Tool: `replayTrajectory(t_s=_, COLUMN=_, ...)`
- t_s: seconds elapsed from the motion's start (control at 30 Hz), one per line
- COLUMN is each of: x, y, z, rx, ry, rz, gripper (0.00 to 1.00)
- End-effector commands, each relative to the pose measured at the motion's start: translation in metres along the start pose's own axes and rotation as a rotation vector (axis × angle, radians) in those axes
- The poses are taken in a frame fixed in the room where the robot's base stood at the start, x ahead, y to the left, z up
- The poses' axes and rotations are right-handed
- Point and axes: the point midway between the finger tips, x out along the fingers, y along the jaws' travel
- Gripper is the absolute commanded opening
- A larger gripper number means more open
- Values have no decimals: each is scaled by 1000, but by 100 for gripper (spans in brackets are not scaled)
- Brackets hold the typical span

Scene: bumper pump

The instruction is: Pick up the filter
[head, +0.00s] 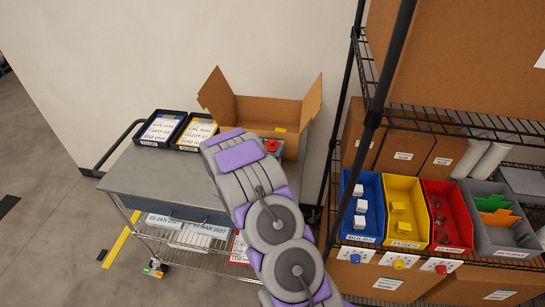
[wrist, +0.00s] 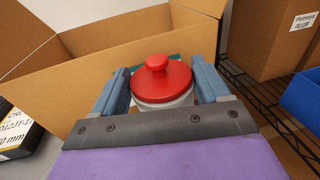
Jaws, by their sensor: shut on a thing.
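A round part with a red knobbed cap (wrist: 160,78) and a pale grey body sits between the two blue fingers of my gripper (wrist: 162,84) in the wrist view. My gripper is shut on it. No label on it can be read, so I cannot tell from looks alone whether it is the filter. Its red top also shows in the head view (head: 273,145), just past the end of my arm, in front of the open cardboard box (head: 222,98). Its lower part is hidden by my gripper.
The box stands on a grey cart (head: 150,180), beside a black tray (head: 162,128) and a yellow-labelled tray (head: 198,130). At right, a wire shelf (head: 440,120) holds a blue bin (head: 348,230), a yellow bin (head: 403,232), a red bin (head: 458,242) and a grey bin (head: 495,238).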

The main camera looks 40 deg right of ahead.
Motion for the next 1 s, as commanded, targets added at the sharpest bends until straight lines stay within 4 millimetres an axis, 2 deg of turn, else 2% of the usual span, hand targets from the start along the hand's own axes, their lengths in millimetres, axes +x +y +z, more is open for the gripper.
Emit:
replayTrajectory(t_s=0.03, x=1, y=0, z=1, rx=1, ry=-2, rz=-1, gripper=23)
replayTrajectory(t_s=0.3, x=1, y=0, z=1, rx=1, ry=-3, rz=0, gripper=0)
replayTrajectory(t_s=0.83, x=-2, y=0, z=7, rx=2, ry=-4, rz=0, gripper=0)
replayTrajectory(t_s=0.93, x=-4, y=0, z=13, rx=2, ry=-5, rz=2, gripper=0)
replayTrajectory(t_s=1.0, x=-3, y=-1, z=27, rx=5, ry=-10, rz=0, gripper=0)
